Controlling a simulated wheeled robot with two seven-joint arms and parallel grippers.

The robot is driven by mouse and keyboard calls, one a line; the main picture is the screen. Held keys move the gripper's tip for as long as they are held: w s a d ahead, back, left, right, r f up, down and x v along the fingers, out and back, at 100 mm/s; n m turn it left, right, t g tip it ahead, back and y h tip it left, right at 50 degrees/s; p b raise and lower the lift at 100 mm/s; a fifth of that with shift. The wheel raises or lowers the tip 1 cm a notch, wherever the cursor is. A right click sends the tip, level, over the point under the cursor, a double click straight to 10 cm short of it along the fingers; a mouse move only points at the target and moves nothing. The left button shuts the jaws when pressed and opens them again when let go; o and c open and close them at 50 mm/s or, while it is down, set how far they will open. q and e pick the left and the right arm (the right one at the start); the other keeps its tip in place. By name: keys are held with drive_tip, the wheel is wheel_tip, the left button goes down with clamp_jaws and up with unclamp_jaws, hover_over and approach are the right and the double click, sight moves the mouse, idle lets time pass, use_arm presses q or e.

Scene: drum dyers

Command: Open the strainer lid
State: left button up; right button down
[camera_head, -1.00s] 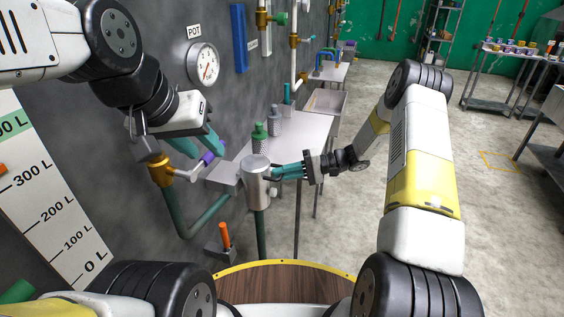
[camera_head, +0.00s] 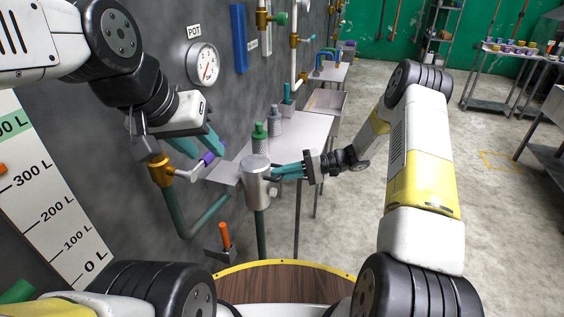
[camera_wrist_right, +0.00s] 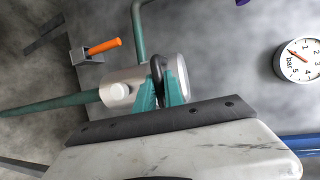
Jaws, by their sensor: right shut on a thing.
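The strainer (camera_head: 257,187) is a silver metal cylinder in the pipe line, with a lid (camera_head: 257,161) on top that looks closed. My right gripper (camera_head: 279,172) reaches it from the right, its teal fingers at the upper side. In the right wrist view, the right gripper (camera_wrist_right: 164,84) is shut on a dark curved handle (camera_wrist_right: 157,68) at the lid end of the strainer (camera_wrist_right: 122,88). My left gripper (camera_head: 212,147) is by the wall, with teal fingers apart, near a valve with a purple handle (camera_head: 207,158). Whether its fingers touch the valve cannot be told.
A pressure gauge (camera_head: 203,65) marked POT hangs on the wall. An orange-handled tool (camera_head: 224,236) sits in a wall holder below the strainer. Behind stands a grey table (camera_head: 304,135) with green and grey bottles.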

sight(269, 166)
idle(0.3)
drive_tip(key=shift+w+a+r+h, duration=0.1)
drive_tip(key=shift+a+r+h, duration=0.1)
drive_tip(key=shift+r+h, duration=0.5)
drive_tip(key=a+r+h, duration=0.1)
drive_tip(key=r, duration=0.1)
drive_tip(key=a+r+m+h, duration=0.1)
drive_tip(key=r+h, duration=0.1)
drive_tip(key=w+a+r+h, duration=0.1)
drive_tip(key=r, duration=0.1)
drive_tip(key=shift+a+r+g, duration=0.2)
drive_tip(key=shift+a+g, duration=0.1)
drive_tip(key=a+r+h, duration=0.1)
drive_tip(key=w+a+r+m+h, duration=0.1)
drive_tip(key=a+h, duration=0.1)
drive_tip(key=a+r+g+h, duration=0.1)
drive_tip(key=shift+w+a+r+h, duration=0.2)
drive_tip(key=shift+w+a+h, duration=0.1)
drive_tip(key=shift+w+a, duration=0.1)
drive_tip(key=shift+w+a+r+m+h, duration=0.2)
drive_tip(key=shift+a+h, duration=0.15)
drive_tip(key=shift+a, duration=0.15)
drive_tip(key=shift+w+a+r+m+h, duration=0.1)
drive_tip(key=shift+a+r+m+h, duration=0.1)
drive_tip(key=shift+a+h, duration=0.25)
drive_tip(key=w+a, duration=0.3)
drive_tip(key=a, duration=0.6)
drive_tip(key=shift+a+f, duration=0.2)
drive_tip(key=shift+f, duration=0.15)
